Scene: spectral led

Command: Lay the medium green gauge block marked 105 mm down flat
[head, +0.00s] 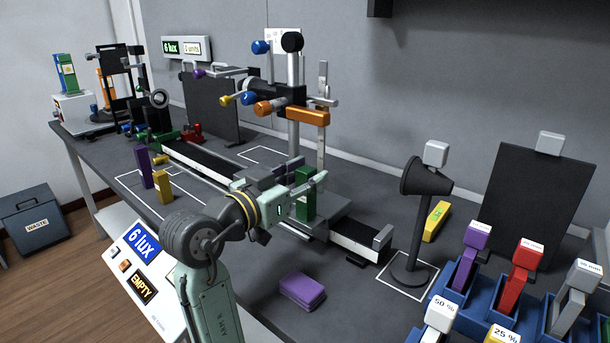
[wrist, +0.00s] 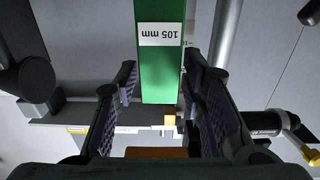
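The green gauge block (wrist: 162,75) stands upright in the wrist view, with a white "105 mm" label upside down in that picture. In the head view the green block (head: 304,204) stands at the bench's middle, partly hidden by my gripper (head: 306,184). In the wrist view my gripper (wrist: 158,85) is open, with one dark ribbed finger on each side of the block. A gap shows on the left; the right finger is close, and I cannot tell whether it touches.
A purple block (head: 302,290) lies flat in front. A rail (head: 358,241) and post (head: 293,130) are close by. A black lamp stand (head: 411,235) and blue rack (head: 465,292) are at right. Yellow (head: 163,187) and purple (head: 144,166) blocks stand left.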

